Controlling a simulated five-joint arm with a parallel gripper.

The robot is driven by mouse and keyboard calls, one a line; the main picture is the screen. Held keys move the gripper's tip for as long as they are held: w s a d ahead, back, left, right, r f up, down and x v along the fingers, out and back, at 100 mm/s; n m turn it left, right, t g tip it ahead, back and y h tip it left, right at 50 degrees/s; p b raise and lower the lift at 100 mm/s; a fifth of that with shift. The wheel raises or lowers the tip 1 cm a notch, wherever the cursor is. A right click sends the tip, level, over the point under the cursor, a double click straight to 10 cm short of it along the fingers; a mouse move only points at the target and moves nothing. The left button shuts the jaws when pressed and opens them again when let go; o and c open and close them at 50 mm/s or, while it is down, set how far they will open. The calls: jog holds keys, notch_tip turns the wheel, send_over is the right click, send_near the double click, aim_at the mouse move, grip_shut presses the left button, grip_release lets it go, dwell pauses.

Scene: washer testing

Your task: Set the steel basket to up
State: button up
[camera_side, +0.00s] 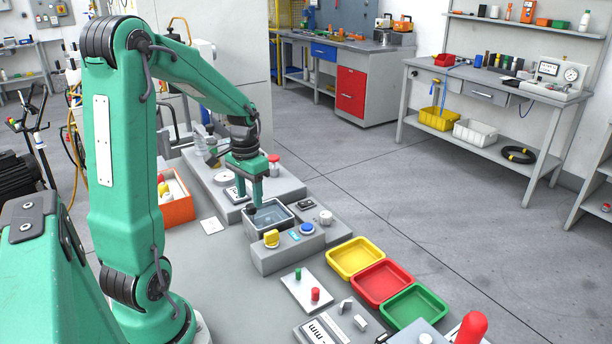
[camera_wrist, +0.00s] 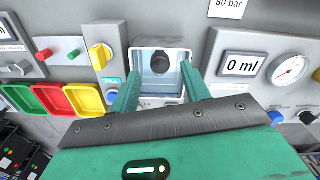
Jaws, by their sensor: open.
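A grey-walled tank (camera_side: 284,228) stands on the bench in front of my gripper, and it also shows in the wrist view (camera_wrist: 186,56). The steel basket cannot be clearly told apart inside it. A dark round knob (camera_wrist: 160,63) shows in the tank's opening; whether it belongs to the basket I cannot tell. My gripper (camera_side: 254,198) points down at the tank's back left part.
A control block with a yellow knob (camera_side: 271,239) and a blue button (camera_side: 307,228) adjoins the tank's front. Yellow (camera_side: 355,259), red (camera_side: 381,283) and green (camera_side: 414,307) trays lie to the right. A gauge panel (camera_wrist: 262,68) stands right of the tank in the wrist view.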

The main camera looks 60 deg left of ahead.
aim_at(250, 206)
jog(key=shift+f, duration=1.55)
jog(key=shift+c, duration=0.5)
